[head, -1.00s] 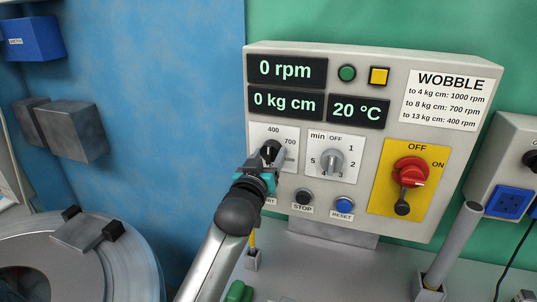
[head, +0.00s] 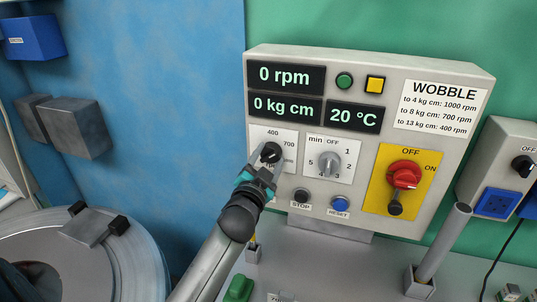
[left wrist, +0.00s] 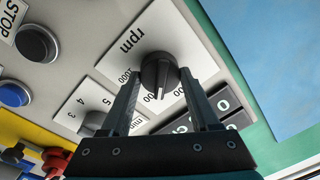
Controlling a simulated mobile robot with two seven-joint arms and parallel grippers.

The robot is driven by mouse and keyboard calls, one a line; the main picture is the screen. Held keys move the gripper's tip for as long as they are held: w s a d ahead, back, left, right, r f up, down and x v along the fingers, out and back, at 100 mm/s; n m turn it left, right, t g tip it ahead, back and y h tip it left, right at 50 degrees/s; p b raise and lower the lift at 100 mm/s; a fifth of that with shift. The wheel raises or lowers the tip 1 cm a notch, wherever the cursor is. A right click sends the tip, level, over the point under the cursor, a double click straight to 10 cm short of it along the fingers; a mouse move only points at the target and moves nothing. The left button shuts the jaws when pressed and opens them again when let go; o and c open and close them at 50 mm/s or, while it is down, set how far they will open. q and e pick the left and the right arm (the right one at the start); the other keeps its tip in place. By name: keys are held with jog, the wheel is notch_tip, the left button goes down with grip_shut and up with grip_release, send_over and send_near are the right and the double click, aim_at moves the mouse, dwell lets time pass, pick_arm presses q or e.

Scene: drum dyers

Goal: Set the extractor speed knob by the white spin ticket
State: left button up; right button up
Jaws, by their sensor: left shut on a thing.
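The black speed knob (head: 270,152) sits on a white rpm plate (head: 287,136) at the lower left of the grey panel. My left gripper (left wrist: 160,93) is shut on the knob, one finger on each side, as the left wrist view shows. There the knob (left wrist: 157,71) has a white pointer mark toward the middle label, of which only "00" is legible; 1000 lies to one side. In the head view 400 and 700 show around the knob. No sheet clearly marked as the spin ticket can be made out. My right gripper is not in view.
The displays (head: 285,92) read 0 rpm, 0 kg cm and 20 °C. A white WOBBLE card (head: 440,106) lists speed limits. Close by are a minutes knob (head: 329,163), STOP button (head: 302,196), blue RESET button (head: 340,204) and red OFF/ON switch (head: 404,175). A drum (head: 135,255) stands left.

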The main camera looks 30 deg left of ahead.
pick_arm(q)
jog(key=shift+m, duration=0.9)
jog(key=o, duration=1.4)
jog(key=shift+s, duration=0.1)
jog(key=v, duration=0.7)
jog(key=b+v, duration=0.1)
jog(key=v, duration=0.7)
jog(key=shift+f, duration=0.2)
